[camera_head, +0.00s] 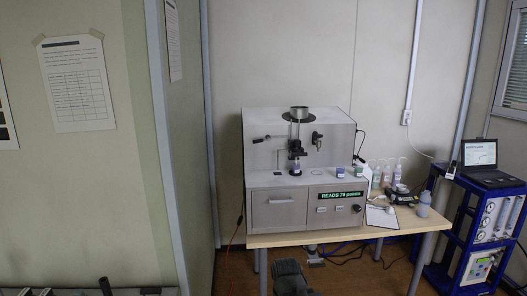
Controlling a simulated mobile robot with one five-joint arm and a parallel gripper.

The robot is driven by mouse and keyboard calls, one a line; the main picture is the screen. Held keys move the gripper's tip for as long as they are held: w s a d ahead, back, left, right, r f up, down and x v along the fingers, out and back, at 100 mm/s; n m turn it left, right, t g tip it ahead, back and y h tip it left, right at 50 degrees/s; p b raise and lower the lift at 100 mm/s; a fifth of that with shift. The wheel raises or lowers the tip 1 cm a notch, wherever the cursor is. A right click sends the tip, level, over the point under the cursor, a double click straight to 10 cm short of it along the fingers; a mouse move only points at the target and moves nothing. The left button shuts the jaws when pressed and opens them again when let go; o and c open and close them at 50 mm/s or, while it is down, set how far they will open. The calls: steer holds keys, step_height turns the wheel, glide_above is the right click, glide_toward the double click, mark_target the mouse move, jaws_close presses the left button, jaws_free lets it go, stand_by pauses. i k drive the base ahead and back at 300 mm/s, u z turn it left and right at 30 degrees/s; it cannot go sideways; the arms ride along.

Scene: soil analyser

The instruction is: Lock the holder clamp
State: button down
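The soil analyser (262,180) is a pale grey bench machine on a wooden table. A dark holder (296,148) stands at the middle of its front, below a metal funnel (299,113). A small purple-blue container (296,168) sits at the foot of the holder. A lever with a dark knob (258,140) sticks out to the left of the holder, and a black fitting (317,138) is on its right. Which part is the clamp, and whether it is locked, is too small to tell.
Small cups, several bottles (387,172), a clipboard (381,216) and a grey bottle (423,204) are on the table's right side. A blue cart (450,240) with a laptop stands further right. A dark unclear shape (290,278) is low in front. A partition wall is at left.

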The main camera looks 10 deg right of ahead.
mark_target(268, 139)
steer(key=k, duration=0.5)
steer(key=z, duration=1.5)
steer(key=i, duration=1.35)
steer(key=u, duration=2.75)
steer(key=i, duration=1)
steer(key=z, duration=0.1)
